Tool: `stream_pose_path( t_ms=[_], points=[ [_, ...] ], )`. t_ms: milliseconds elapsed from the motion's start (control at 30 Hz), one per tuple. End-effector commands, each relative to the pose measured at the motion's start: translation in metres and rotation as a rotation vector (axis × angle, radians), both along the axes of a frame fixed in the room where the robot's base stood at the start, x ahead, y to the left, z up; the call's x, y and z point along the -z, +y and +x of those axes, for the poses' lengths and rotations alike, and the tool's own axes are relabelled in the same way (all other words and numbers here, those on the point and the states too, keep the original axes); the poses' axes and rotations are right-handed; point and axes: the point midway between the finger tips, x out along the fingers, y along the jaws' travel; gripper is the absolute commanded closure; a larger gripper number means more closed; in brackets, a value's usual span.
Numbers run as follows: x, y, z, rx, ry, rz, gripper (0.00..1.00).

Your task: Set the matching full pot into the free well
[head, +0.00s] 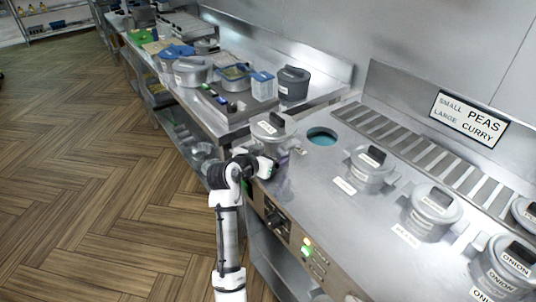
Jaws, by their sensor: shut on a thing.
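A grey lidded pot (272,136) with a dark lid handle and a white label too small to read is at the left end of the range. My gripper (274,167) is at its near side, shut on it; the fingertips are partly hidden. The pot looks upright, and I cannot tell whether it is lifted clear. The free well (322,136) is a round, blue-rimmed opening just right of the pot, empty and apart from it. A wall sign (469,118) reads small peas, large curry.
Several lidded pots sit in the range to the right, including one at mid-range (371,167) and one labelled onion (507,266). A dark lidded pot (292,86), a silver pot (192,71) and a blue container (262,86) stand on the left counter. The floor (100,170) is clear.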

Motion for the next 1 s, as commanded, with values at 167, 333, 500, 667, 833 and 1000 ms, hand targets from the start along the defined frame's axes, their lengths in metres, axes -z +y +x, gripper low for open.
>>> stream_pose_path(
  t_ms=[167, 333, 500, 667, 833, 1000],
  points=[
    [0.002, 0.0, 0.0, 0.0, 0.0, 0.0, 0.05],
    [0.002, 0.0, 0.0, 0.0, 0.0, 0.0, 0.0],
    [-0.003, 0.0, 0.0, 0.0, 0.0, 0.0, 0.0],
    [-0.006, 0.012, -0.018, -0.002, -0.004, 0.0, 0.0],
    [-0.021, 0.03, -0.048, -0.003, -0.004, 0.001, 0.0],
    [-0.034, 0.047, -0.075, -0.003, -0.003, 0.002, 0.0]
  ],
)
